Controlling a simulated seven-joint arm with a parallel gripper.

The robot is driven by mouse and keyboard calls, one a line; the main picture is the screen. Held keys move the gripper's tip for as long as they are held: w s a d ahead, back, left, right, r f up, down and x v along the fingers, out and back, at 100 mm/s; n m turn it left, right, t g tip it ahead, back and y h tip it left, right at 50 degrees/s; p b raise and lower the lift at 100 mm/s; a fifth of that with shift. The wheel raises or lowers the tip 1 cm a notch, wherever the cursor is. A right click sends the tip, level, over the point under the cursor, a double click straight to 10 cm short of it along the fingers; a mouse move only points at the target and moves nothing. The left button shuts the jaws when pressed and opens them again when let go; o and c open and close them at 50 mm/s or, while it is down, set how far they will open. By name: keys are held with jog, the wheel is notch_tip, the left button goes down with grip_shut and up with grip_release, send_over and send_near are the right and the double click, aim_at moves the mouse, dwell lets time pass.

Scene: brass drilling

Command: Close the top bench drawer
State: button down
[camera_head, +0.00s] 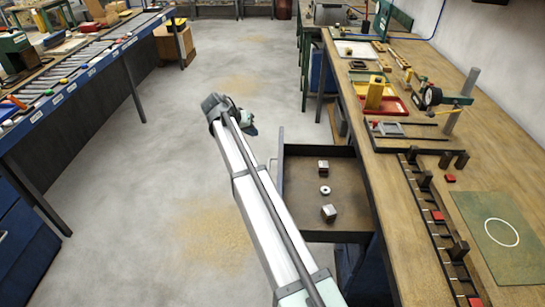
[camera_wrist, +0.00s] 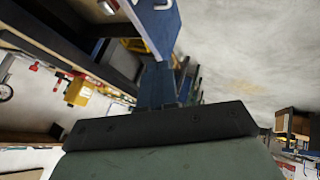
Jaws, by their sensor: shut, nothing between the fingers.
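The top bench drawer (camera_head: 340,185) stands pulled out to the left from under the right-hand workbench. It holds two metal blocks (camera_head: 328,212) and a small metal ring (camera_head: 325,190). In the wrist view its blue front (camera_wrist: 160,22) with a pale handle appears at the top. My gripper (camera_head: 250,127) is shut and empty, left of the drawer's far front corner in the head view. Its blue fingers (camera_wrist: 157,82) point toward the drawer front in the wrist view. I cannot tell whether they touch it. My arm crosses left of the drawer and partly hides its near front side.
The right workbench (camera_head: 415,150) carries a dial gauge stand (camera_head: 450,98), trays, a yellow block (camera_head: 375,92), a black rail and a green mat (camera_head: 498,235). Another bench with rollers (camera_head: 80,65) stands at the left. The floor (camera_head: 170,150) between them is clear.

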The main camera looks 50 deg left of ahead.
jog(key=s+a+f, duration=0.3)
jog(key=a+f, duration=0.2)
jog(key=f, duration=0.1)
jog(key=w+d+r+x, duration=0.1)
jog(key=d+x, duration=0.2)
jog(key=x, duration=1.7)
jog(key=shift+w+g+h, duration=0.3)
jog(key=shift+w+h, duration=0.1)
jog(key=shift+w, duration=0.05)
jog(key=shift+d+r, duration=0.1)
send_over(343, 168)
